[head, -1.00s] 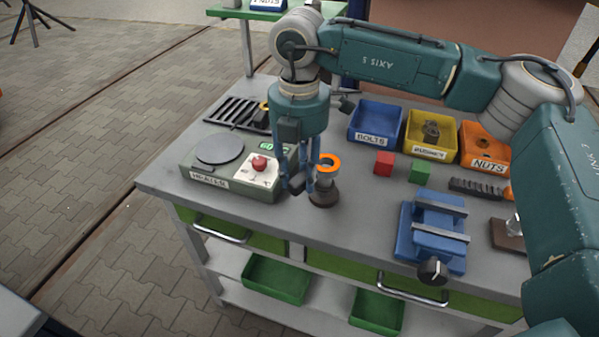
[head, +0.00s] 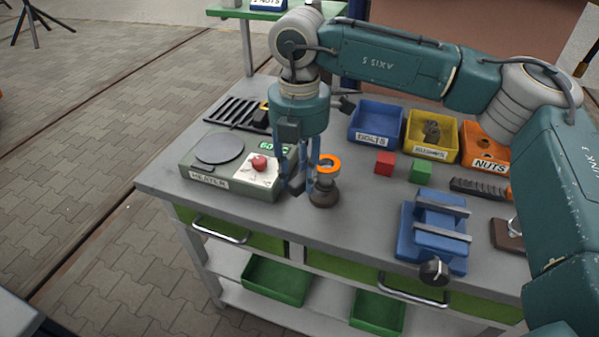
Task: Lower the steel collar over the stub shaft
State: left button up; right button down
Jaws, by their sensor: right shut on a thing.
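The shaft stands on a dark round base (head: 323,197) near the front edge of the bench. My right gripper (head: 305,184) points straight down just left of the shaft, its fingers close beside the collar. It is shut on the collar, though the exact contact is hard to see. How far the collar sits over the shaft cannot be told. My left gripper is not in view.
The green heater (head: 225,182) stands left of the gripper. Blue (head: 376,122), yellow (head: 431,134) and orange (head: 484,148) bins stand behind. Red (head: 385,163) and green (head: 421,170) blocks lie to the right, with a blue vise (head: 432,232) nearer the front.

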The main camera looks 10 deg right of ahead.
jog(key=shift+f+b, duration=1.6)
jog(key=shift+f, duration=0.35)
